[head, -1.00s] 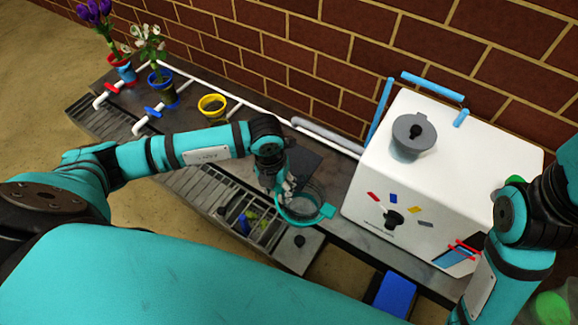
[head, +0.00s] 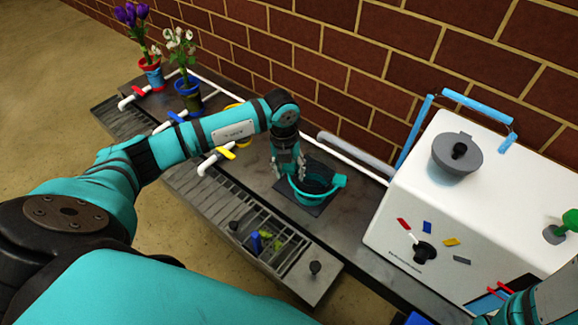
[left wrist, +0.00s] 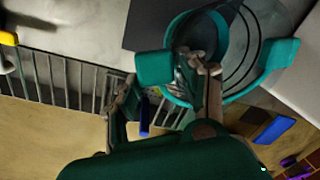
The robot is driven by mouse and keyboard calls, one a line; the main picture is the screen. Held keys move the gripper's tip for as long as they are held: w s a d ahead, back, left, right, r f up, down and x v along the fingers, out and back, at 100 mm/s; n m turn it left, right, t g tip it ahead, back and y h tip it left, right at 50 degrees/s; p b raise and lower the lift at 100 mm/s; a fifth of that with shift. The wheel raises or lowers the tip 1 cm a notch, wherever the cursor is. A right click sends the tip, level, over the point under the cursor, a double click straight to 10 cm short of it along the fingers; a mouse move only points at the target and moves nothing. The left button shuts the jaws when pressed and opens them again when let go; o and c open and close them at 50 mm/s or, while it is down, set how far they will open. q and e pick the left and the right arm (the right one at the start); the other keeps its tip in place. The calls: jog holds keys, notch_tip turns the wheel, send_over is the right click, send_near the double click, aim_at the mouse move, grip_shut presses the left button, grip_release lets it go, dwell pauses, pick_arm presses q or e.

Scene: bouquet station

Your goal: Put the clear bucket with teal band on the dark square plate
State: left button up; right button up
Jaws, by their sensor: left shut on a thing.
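The clear bucket with a teal band (head: 330,191) is over the dark square plate (head: 318,211) in the head view. I cannot tell whether it touches the plate. My left gripper (head: 289,170) is shut on the bucket at its left side. In the left wrist view the fingers (left wrist: 168,78) are at a teal lug of the bucket (left wrist: 272,62), and part of the plate (left wrist: 145,24) shows behind it. My right arm shows only at the lower right corner of the head view, its gripper out of sight.
A white machine (head: 470,210) with a grey lidded pot (head: 456,158) stands to the right. Several taps, potted flowers (head: 187,90) and a yellow pot (head: 236,110) line the left. A slatted drain (head: 270,235) lies in front; a brick wall rises behind.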

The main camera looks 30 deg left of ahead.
pick_arm(q)
jog(key=shift+w+a, duration=0.1)
jog(key=shift+w, duration=0.2)
jog(key=w+a+b, duration=0.2)
jog(key=w+b, duration=0.1)
jog(key=shift+w+a+f, duration=0.1)
jog(key=shift+w+f, duration=0.05)
jog(key=shift+w, duration=0.1)
jog(key=shift+s+f+b, duration=0.15)
jog(key=shift+f+b, duration=0.35)
jog(key=shift+f, duration=0.1)
grip_shut()
jog(key=shift+r, duration=0.1)
jog(key=o, duration=1.3)
grip_release()
